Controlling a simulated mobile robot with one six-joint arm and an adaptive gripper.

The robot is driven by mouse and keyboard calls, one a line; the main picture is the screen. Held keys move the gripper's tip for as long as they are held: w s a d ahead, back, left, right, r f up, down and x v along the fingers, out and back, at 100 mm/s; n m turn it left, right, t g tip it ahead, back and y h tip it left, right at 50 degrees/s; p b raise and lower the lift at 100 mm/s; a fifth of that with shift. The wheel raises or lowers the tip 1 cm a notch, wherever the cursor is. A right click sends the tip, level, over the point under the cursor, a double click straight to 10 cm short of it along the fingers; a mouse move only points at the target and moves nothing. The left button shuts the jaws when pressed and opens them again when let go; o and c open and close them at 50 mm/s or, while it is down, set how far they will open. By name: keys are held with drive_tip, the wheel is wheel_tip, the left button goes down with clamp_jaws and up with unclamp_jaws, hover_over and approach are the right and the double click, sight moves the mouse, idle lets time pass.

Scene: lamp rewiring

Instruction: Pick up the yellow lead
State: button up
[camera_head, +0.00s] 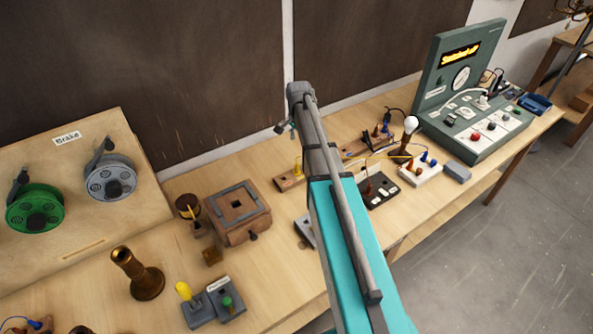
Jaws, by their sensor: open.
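A thin yellow lead (377,157) shows on the bench right of my arm, running among the small terminal boards toward the white board (420,172). My arm hides part of the area at its left end, and I cannot tell where that end goes. My gripper (285,129) is small and dark at the far end of my arm, above the back of the bench. It is open and apart from the yellow lead. A yellow plug (298,167) stands upright on a small wooden block (288,182) left of my arm.
A green-grey instrument panel (465,70) stands at the right. A lamp bulb (411,124) rises near the lead. A square wooden box (237,212), a brass candlestick-like piece (137,274) and a board with reels (75,150) are at left.

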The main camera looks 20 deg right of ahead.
sight(297, 164)
drive_tip(key=shift+f, duration=0.15)
wheel_tip(297, 164, down, 8)
drive_tip(key=b, duration=0.8)
drive_tip(key=shift+f+b, duration=0.2)
drive_tip(key=shift+b, duration=0.15)
idle(0.4)
drive_tip(key=shift+w+a+f+b, duration=0.1)
drive_tip(key=shift+a+f+b, duration=0.05)
drive_tip(key=shift+f+b, duration=1.15)
drive_tip(key=shift+a+f+b, duration=0.1)
drive_tip(key=shift+f+b, duration=1.2)
clamp_jaws()
